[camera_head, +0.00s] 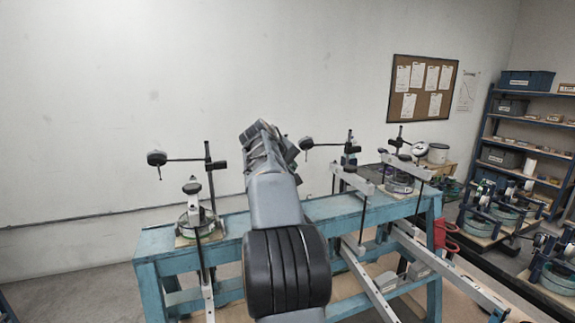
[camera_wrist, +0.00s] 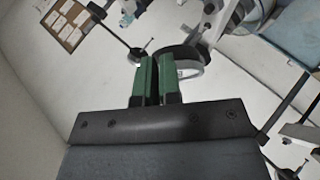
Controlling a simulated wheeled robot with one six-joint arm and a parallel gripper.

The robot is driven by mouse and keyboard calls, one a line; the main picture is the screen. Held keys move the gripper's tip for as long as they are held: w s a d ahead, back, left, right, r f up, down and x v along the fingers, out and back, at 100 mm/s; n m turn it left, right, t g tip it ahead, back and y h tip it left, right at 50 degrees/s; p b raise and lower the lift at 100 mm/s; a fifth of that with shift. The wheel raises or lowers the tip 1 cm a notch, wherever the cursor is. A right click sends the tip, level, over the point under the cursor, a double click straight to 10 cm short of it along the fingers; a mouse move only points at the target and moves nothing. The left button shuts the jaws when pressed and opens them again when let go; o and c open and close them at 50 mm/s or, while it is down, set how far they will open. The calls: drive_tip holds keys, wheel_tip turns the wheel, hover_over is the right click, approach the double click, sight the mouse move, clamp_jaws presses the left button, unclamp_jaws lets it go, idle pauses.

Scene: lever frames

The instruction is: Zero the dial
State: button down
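In the wrist view, a round dial (camera_wrist: 190,70) with a thick black rim and a pale face sits close behind the right fingertip. My gripper (camera_wrist: 156,62) shows two green-padded fingers a narrow dark gap apart. The right finger overlaps the dial's edge; I cannot tell whether it touches or whether anything lies between the fingers. In the head view, my arm hides most of the gripper. A dark dial (camera_head: 306,143) on a stand arm is just right of my wrist. Another dial (camera_head: 157,158) hangs from a stand at the left. Their readings are not legible.
The blue bench (camera_head: 155,245) runs below my arm, bearing stands and pale metal levers (camera_head: 352,180). A second row of lever frames (camera_head: 495,210) is at the right, before a blue shelf (camera_head: 530,95). A cork board (camera_head: 422,88) hangs on the wall.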

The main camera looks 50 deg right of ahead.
drive_tip(key=shift+d+r, duration=0.3)
drive_tip(key=shift+d, duration=0.05)
idle(0.3)
drive_tip(key=shift+s, duration=0.25)
drive_tip(key=shift+w+a+r, duration=0.3)
drive_tip(key=shift+a+r, duration=0.35)
drive_tip(key=shift+r, duration=0.05)
drive_tip(key=shift+w+a+r, duration=0.35)
drive_tip(key=shift+a+r, duration=0.25)
drive_tip(key=shift+r, duration=0.1)
drive_tip(key=shift+w+a+r, duration=0.3)
drive_tip(key=shift+a+r, duration=0.35)
drive_tip(key=shift+r, duration=0.05)
drive_tip(key=w+a+f+b, duration=0.2)
drive_tip(key=w+a+f, duration=0.2)
drive_tip(key=w+f, duration=0.1)
drive_tip(key=s+d+f+m+g+h+b, duration=0.1)
drive_tip(key=s+d+f+m+h+b, duration=0.1)
drive_tip(key=d+f+m+b, duration=0.2)
drive_tip(key=shift+s+d+f+m+g, duration=0.2)
drive_tip(key=shift+s+m+g, duration=0.15)
drive_tip(key=shift+m, duration=0.75)
